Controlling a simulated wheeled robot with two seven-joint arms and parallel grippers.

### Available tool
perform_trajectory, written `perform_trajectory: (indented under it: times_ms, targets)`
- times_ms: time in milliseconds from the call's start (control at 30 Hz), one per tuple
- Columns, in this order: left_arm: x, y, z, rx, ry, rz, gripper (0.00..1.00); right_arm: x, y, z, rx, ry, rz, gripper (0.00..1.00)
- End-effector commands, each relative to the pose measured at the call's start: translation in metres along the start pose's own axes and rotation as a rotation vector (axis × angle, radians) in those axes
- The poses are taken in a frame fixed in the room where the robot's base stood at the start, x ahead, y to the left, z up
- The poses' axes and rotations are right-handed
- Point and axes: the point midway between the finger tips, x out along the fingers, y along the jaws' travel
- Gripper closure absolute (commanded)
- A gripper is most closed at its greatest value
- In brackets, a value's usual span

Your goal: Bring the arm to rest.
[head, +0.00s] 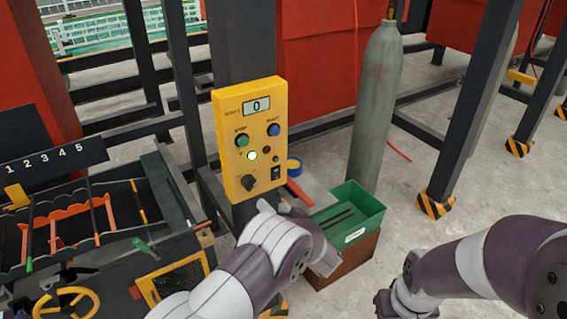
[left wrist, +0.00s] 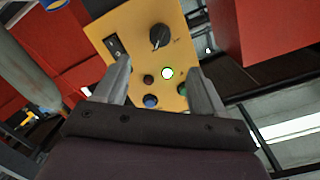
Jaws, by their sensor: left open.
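My left arm comes in at the bottom of the head view, and its gripper (head: 275,215) is just below and in front of the yellow control panel (head: 235,170). In the left wrist view the two fingers of the left gripper (left wrist: 160,85) stand apart with nothing between them. The panel (left wrist: 130,30) fills the view beyond the fingertips, with a lit green-white lamp (left wrist: 167,73), a black knob (left wrist: 160,36) and a rocker switch (left wrist: 116,47). I cannot tell whether a fingertip touches the panel. The panel display (head: 257,105) reads 0. My right arm shows at the lower right; its gripper is not clearly seen.
A green bin (head: 350,215) with dark rods stands right of the left gripper. A grey gas cylinder (head: 376,110) stands behind it. A bench with a numbered rack (head: 50,155) and a yellow handwheel (head: 65,303) is at left. Open floor lies to the right.

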Motion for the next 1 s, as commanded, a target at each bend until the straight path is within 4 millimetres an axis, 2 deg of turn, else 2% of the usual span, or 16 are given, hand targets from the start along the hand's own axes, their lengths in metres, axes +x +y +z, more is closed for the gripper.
perform_trajectory:
  times_ms: [100, 167, 200, 267, 300, 333, 367, 400, 467, 500, 600, 700, 800, 867, 1000]
  targets:
    - [0.000, 0.005, 0.002, -0.053, -0.011, 0.023, 0.30, 0.000, 0.000, 0.000, 0.000, 0.000, 0.000, 1.00]
    - [-0.003, 0.029, 0.008, -0.127, -0.034, 0.141, 0.30, 0.000, 0.000, 0.000, 0.000, 0.000, 0.000, 1.00]
    - [-0.011, 0.051, 0.022, -0.149, -0.066, 0.263, 0.30, 0.000, 0.000, 0.000, 0.000, 0.000, 0.000, 1.00]
    - [-0.037, 0.082, 0.042, -0.173, -0.162, 0.510, 0.30, 0.001, 0.000, 0.000, 0.000, 0.000, 0.000, 1.00]
    - [-0.058, 0.089, 0.058, -0.180, -0.270, 0.672, 0.30, 0.005, 0.000, 0.001, 0.000, 0.000, 0.000, 1.00]
    - [-0.074, 0.084, 0.072, -0.177, -0.371, 0.778, 0.30, 0.009, 0.000, 0.001, 0.000, 0.000, 0.000, 1.00]
    - [-0.091, 0.071, 0.088, -0.161, -0.485, 0.865, 0.30, 0.014, 0.000, 0.002, 0.000, 0.000, 0.000, 1.00]
    - [-0.114, 0.042, 0.110, -0.127, -0.639, 0.943, 0.30, 0.020, 0.000, 0.003, 0.000, 0.000, 0.000, 1.00]
    - [-0.140, -0.007, 0.138, -0.066, -0.824, 0.988, 0.30, 0.026, 0.000, 0.003, 0.000, 0.000, 0.000, 1.00]
    - [-0.155, -0.040, 0.155, -0.026, -0.922, 0.992, 0.30, 0.030, 0.000, 0.004, 0.000, 0.000, 0.000, 1.00]
    - [-0.181, -0.116, 0.188, 0.059, -1.087, 0.960, 0.30, 0.040, 0.000, 0.005, 0.000, 0.000, 0.000, 1.00]
    - [-0.193, -0.174, 0.210, 0.095, -1.131, 0.916, 0.30, 0.050, 0.000, 0.006, 0.000, 0.000, 0.000, 1.00]
    - [-0.184, -0.197, 0.207, 0.017, -1.084, 0.869, 0.30, 0.056, 0.000, 0.007, 0.000, 0.000, 0.000, 1.00]
    - [-0.177, -0.202, 0.203, -0.018, -1.067, 0.849, 0.30, 0.057, 0.000, 0.007, 0.000, 0.000, 0.000, 1.00]
    - [-0.175, -0.204, 0.202, -0.025, -1.072, 0.844, 0.30, 0.055, 0.000, 0.007, 0.000, 0.000, 0.000, 1.00]
